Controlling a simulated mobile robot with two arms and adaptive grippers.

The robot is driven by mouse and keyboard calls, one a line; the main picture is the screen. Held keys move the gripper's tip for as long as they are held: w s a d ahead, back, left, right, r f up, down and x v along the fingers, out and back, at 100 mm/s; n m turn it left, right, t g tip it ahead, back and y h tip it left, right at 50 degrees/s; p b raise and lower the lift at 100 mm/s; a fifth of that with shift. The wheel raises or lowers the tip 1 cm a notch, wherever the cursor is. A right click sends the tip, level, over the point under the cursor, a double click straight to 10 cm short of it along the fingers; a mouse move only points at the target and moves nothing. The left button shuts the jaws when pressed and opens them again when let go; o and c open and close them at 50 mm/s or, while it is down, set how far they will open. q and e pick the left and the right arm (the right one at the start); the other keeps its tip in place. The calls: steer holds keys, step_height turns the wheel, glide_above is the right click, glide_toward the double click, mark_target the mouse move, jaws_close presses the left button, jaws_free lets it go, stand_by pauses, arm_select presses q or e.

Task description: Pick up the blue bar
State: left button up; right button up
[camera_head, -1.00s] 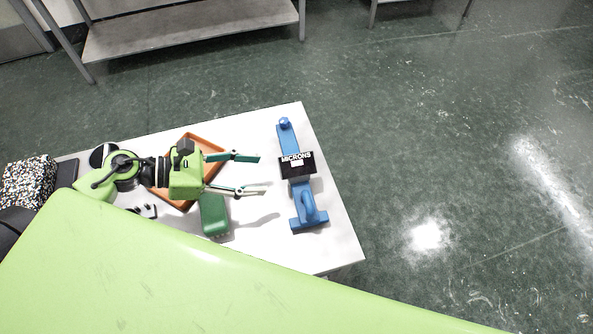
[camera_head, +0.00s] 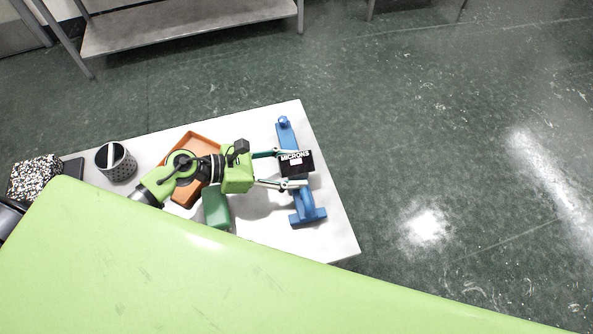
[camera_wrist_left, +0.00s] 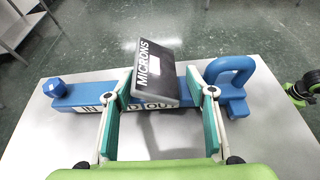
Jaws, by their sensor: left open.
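The blue bar (camera_head: 286,135) lies near the right end of the white table, with a black block marked "MICRONS" (camera_head: 297,168) at its middle. In the left wrist view the blue bar (camera_wrist_left: 82,91) runs across the picture, with a knob at its left end and a loop handle at its right end. The black block (camera_wrist_left: 170,75) is tilted there. My left gripper (camera_head: 292,168) is open, its fingers at the black block. In the wrist view the fingers (camera_wrist_left: 160,98) stand apart on either side of the block's lower part; contact cannot be told.
On the white table (camera_head: 335,225) are an orange tray (camera_head: 180,148), a green block (camera_head: 217,207), a grey perforated cup (camera_head: 118,163) and a speckled box (camera_head: 36,176). A grey shelf (camera_head: 190,30) stands behind. Open floor lies to the right.

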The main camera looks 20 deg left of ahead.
arm_select(q)
jaws_close()
steer(key=shift+r, duration=0.1)
steer(key=shift+w, duration=0.1)
